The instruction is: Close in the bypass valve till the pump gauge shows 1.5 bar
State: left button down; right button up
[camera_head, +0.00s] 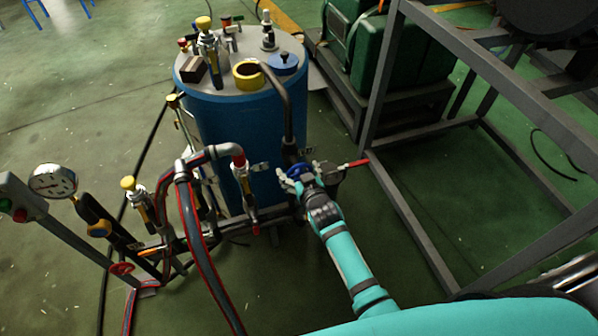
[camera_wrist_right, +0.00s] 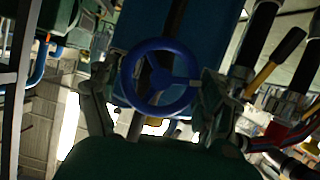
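The valve's blue handwheel (camera_head: 297,171) sits low in front of the blue tank, right of the pipework. My right gripper (camera_head: 299,177) is at this wheel, reaching in from the lower right. In the wrist view the wheel (camera_wrist_right: 160,77) lies between the two spread fingers, one on each side of its rim. The right finger looks very close to the rim; I cannot tell whether it touches. A small gap shows at the left finger. A round white-faced gauge (camera_head: 53,181) stands at the far left; its reading is too small to tell. My left gripper is not in view.
The blue tank (camera_head: 235,130) has several fittings on top. A red-handled lever (camera_head: 357,163) is just right of the wheel. Pipes with a red-striped hose (camera_head: 192,225) stand to the left. A grey metal frame (camera_head: 415,222) is on the right.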

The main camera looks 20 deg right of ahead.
jog(key=c, duration=0.6)
jog(key=shift+r+m+y+p, duration=0.15)
jog(key=shift+m+y+p, duration=0.25)
jog(key=shift+p, duration=0.5)
jog(key=shift+c, duration=0.3)
jog(key=shift+f+m, duration=0.2)
jog(key=shift+m, duration=0.2)
jog(key=o, duration=1.2)
jog(key=shift+c, duration=0.2)
jog(key=v, duration=1.2)
jog(key=shift+d, duration=0.15)
